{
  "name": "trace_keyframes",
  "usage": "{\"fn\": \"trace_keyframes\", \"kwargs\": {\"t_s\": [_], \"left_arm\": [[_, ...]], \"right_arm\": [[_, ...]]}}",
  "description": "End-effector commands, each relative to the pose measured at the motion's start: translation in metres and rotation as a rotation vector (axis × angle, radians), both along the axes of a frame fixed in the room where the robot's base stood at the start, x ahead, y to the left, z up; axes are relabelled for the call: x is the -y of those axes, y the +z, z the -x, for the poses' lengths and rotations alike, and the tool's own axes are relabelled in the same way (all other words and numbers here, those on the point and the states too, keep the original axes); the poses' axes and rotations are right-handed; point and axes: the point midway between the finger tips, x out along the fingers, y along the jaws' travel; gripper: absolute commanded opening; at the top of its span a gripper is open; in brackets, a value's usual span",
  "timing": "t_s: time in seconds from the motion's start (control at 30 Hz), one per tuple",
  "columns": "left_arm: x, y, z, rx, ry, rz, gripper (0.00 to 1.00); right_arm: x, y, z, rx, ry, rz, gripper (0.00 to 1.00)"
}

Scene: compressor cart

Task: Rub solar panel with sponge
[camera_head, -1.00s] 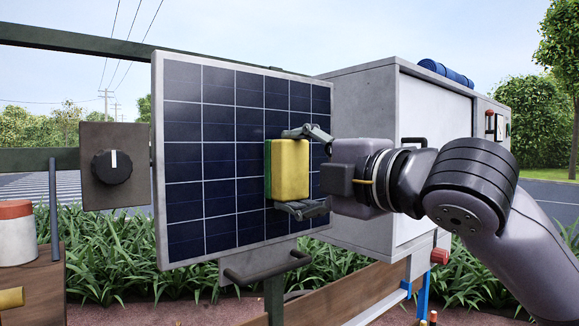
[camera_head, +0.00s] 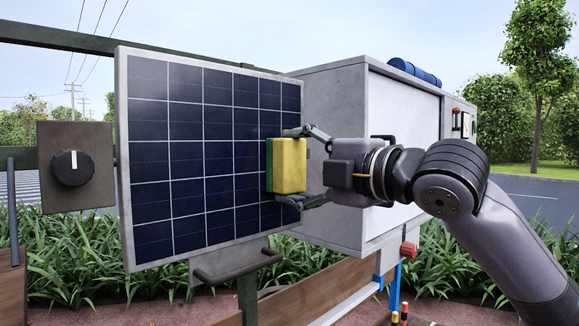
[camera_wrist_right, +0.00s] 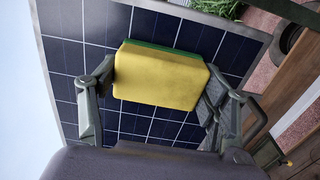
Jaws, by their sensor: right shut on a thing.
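The solar panel (camera_head: 190,140) stands upright and tilted in view, dark blue with a grey frame. It fills the background of the right wrist view (camera_wrist_right: 85,25). The yellow sponge (camera_head: 290,165) has a green side that faces the panel. My right gripper (camera_head: 310,165) is shut on the sponge, with one finger above and one below it. The sponge is at the right part of the panel, green side at or very near its face; I cannot tell if it touches. The sponge also shows between the fingers in the right wrist view (camera_wrist_right: 160,78). My left gripper is not in view.
A black knob (camera_head: 72,168) on a grey plate is left of the panel. A dark handle (camera_head: 238,266) sticks out below the panel. A large grey box (camera_head: 335,130) stands behind the gripper at the right. Green plants grow behind and below.

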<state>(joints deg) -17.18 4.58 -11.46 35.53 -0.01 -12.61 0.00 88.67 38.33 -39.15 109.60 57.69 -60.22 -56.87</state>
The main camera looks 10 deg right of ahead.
Motion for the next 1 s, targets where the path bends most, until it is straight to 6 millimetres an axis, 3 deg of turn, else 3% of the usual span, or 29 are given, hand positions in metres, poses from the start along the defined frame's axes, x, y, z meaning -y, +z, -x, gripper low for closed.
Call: {"fn": "trace_keyframes", "kwargs": {"t_s": [1.0], "left_arm": [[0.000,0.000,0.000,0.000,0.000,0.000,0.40]], "right_arm": [[-0.051,0.000,0.037,0.001,0.002,0.001,0.48]]}}
